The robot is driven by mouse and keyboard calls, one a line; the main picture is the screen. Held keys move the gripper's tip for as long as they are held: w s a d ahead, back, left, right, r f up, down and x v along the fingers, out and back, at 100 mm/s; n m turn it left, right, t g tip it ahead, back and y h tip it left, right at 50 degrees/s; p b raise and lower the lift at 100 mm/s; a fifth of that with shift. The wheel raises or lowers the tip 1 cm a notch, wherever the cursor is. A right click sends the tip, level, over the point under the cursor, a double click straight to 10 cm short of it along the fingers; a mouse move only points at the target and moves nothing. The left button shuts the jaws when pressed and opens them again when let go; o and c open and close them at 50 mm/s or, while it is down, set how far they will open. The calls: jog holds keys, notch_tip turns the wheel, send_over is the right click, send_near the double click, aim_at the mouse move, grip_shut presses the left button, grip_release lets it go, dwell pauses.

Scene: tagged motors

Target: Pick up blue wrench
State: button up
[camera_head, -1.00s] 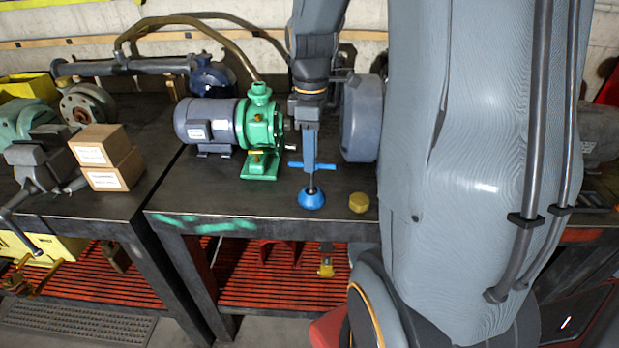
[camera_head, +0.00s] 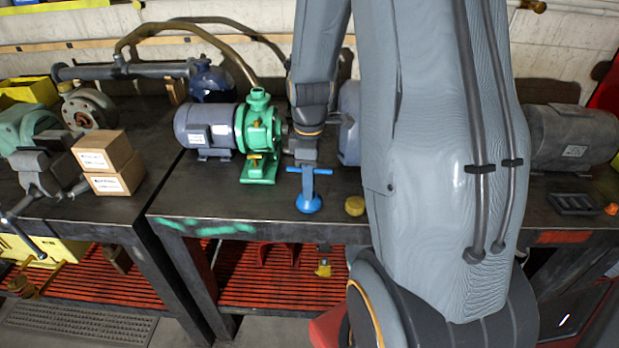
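The blue wrench has a T-shaped crossbar (camera_head: 324,171) above a round blue base (camera_head: 309,205). It stands upright near the front edge of the dark metal workbench (camera_head: 200,215), just right of the green pump. My gripper (camera_head: 307,194) points down over the wrench, seen from behind. Its narrow blue-grey end overlaps the middle of the crossbar and hides the stem. I cannot tell whether the fingers touch the wrench or how far apart they are.
A green pump with a grey motor (camera_head: 210,128) stands close on the left. A small yellow knob (camera_head: 355,206) sits close on the right. Two cardboard boxes (camera_head: 118,175) are on the left bench. A grey motor (camera_head: 572,138) stands at right. My arm hides the bench's middle right.

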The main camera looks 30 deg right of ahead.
grip_shut()
jog(key=shift+r, duration=0.1)
jog(key=shift+r+b, duration=1.2)
jog(key=shift+r, duration=3.75)
jog(key=c, duration=0.7)
grip_release()
grip_shut()
